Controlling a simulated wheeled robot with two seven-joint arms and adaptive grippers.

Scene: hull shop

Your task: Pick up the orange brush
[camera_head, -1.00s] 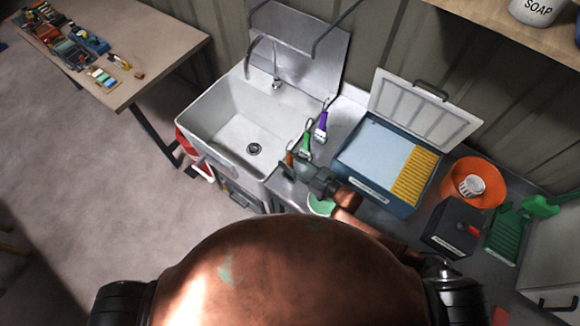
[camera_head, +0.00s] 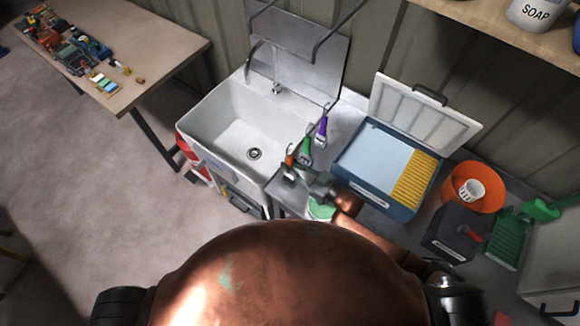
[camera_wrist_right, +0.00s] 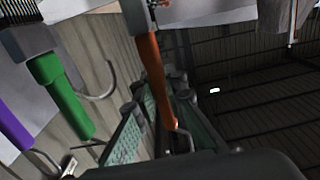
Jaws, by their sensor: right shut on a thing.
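The orange brush (camera_head: 290,159) is at the right front edge of the sink in the head view. My right gripper (camera_head: 289,174) is shut on it. In the right wrist view the orange handle (camera_wrist_right: 152,75) runs between the two fingers, with its metal ferrule toward the top of the picture. My left gripper is not in view.
The white sink (camera_head: 215,150) is left of the brushes. A blue bin (camera_head: 375,190) with a raised lid, an orange bowl (camera_head: 490,198) and a dark box (camera_head: 455,230) fill the counter to the right.

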